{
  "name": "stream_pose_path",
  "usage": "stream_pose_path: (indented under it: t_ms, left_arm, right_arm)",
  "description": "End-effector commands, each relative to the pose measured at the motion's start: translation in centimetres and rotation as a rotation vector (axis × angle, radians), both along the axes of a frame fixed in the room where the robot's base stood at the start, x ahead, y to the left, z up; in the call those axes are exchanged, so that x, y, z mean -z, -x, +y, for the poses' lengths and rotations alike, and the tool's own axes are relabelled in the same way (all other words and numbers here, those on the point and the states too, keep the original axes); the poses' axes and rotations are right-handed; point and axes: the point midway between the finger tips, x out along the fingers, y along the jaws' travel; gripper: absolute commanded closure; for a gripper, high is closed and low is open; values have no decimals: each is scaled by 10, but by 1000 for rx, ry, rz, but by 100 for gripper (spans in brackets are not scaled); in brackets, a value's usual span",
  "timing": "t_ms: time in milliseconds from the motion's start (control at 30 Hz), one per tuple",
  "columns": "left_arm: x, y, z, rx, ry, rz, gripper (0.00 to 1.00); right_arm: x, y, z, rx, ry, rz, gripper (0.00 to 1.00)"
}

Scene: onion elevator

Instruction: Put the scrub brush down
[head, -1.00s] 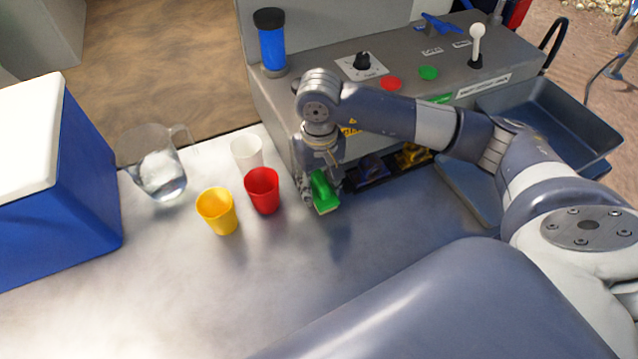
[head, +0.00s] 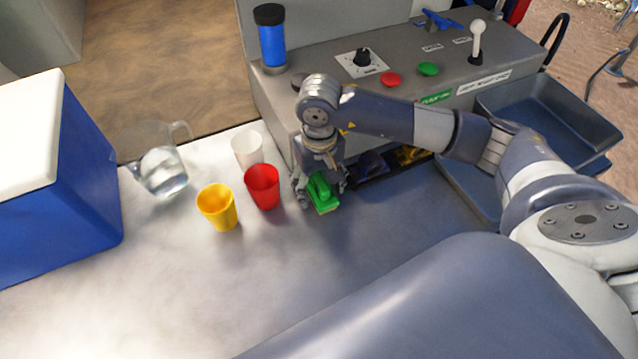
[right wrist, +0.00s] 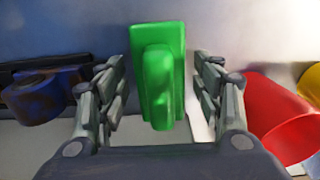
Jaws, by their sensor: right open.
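The green scrub brush (head: 322,194) rests on the grey table (head: 290,270) in front of the machine, just right of the red cup. My right gripper (head: 322,196) is right over it with its fingers apart. In the right wrist view the brush (right wrist: 159,75) lies between the two open fingers (right wrist: 160,88), with a gap on each side. My left gripper is not in view.
A red cup (head: 262,187), a yellow cup (head: 217,207) and a white cup (head: 247,149) stand close to the left. A clear pitcher (head: 160,170) and a blue cooler (head: 85,170) are farther left. The grey control machine (head: 320,75) is behind. The front table is clear.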

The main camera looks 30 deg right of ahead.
Motion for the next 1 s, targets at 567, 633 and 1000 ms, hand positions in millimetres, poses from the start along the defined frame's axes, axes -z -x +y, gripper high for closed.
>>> stream_pose_path:
  t_ms: [567, 633, 1000]
  left_arm:
    - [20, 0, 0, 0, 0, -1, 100]
    - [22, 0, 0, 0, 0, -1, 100]
    - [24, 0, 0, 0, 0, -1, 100]
  right_arm:
    - [-94, -1, 0, -1, -1, -6, 39]
    - [-104, -1, 0, 0, -1, -4, 39]
    - [-123, 0, 0, 0, 0, 0, 39]
